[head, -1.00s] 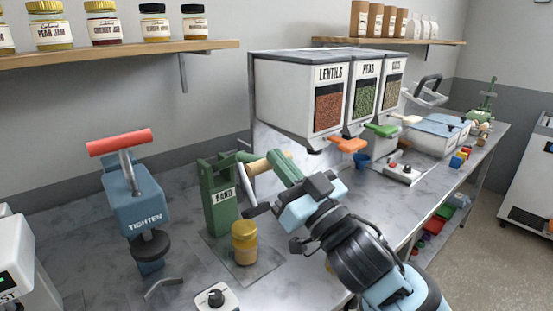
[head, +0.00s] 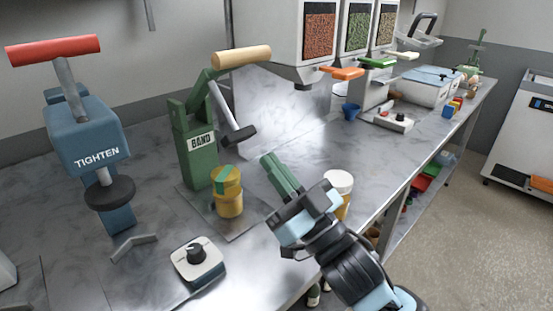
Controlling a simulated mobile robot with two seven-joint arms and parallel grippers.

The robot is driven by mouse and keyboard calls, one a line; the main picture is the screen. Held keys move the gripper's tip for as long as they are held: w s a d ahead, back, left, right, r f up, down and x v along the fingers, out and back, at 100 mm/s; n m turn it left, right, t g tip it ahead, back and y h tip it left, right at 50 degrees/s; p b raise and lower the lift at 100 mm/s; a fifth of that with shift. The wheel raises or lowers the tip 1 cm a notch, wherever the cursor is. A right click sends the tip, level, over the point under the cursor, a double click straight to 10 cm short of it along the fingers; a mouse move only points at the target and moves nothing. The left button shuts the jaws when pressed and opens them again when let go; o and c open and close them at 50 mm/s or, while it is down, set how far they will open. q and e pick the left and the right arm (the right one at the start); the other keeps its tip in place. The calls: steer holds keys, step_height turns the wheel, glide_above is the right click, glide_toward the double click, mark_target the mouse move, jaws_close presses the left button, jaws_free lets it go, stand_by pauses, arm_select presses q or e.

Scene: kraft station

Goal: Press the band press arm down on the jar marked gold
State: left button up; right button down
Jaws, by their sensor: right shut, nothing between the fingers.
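The green band press (head: 198,155), labelled BAND, stands left of centre. Its arm is raised, with the wooden handle (head: 242,57) up high and the black pad (head: 240,136) hanging above and right of the jar, apart from it. The amber jar with a gold lid (head: 229,203) stands upright on the press's base plate (head: 238,224). A green strip lies over its lid; I can read no marking on it. My right gripper (head: 270,161) is shut and empty, right of the jar and below the handle, touching neither. My left gripper is not in view.
A blue TIGHTEN press (head: 88,140) with a red handle stands at left. A dial box (head: 198,262) sits in front. A white-lidded jar (head: 339,183) stands partly behind my right gripper. Dispensers (head: 318,40) hang behind. The counter between press and dispensers is clear.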

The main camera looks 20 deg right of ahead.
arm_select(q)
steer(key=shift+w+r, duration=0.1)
arm_select(e)
steer(key=shift+s+r, duration=0.2)
steer(key=shift+r, duration=0.1)
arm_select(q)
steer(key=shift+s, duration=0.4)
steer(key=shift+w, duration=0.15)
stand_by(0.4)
arm_select(e)
step_height(320, 180, up, 4)
steer(key=r+p, duration=0.1)
steer(key=p, duration=0.3)
arm_select(q)
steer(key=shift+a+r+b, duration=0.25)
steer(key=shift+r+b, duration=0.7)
steer(key=shift+b, duration=0.05)
arm_select(e)
steer(key=s+d+f, duration=0.3)
steer(key=s, duration=0.5)
steer(key=shift+s+d, duration=0.15)
steer(key=shift+s, duration=0.2)
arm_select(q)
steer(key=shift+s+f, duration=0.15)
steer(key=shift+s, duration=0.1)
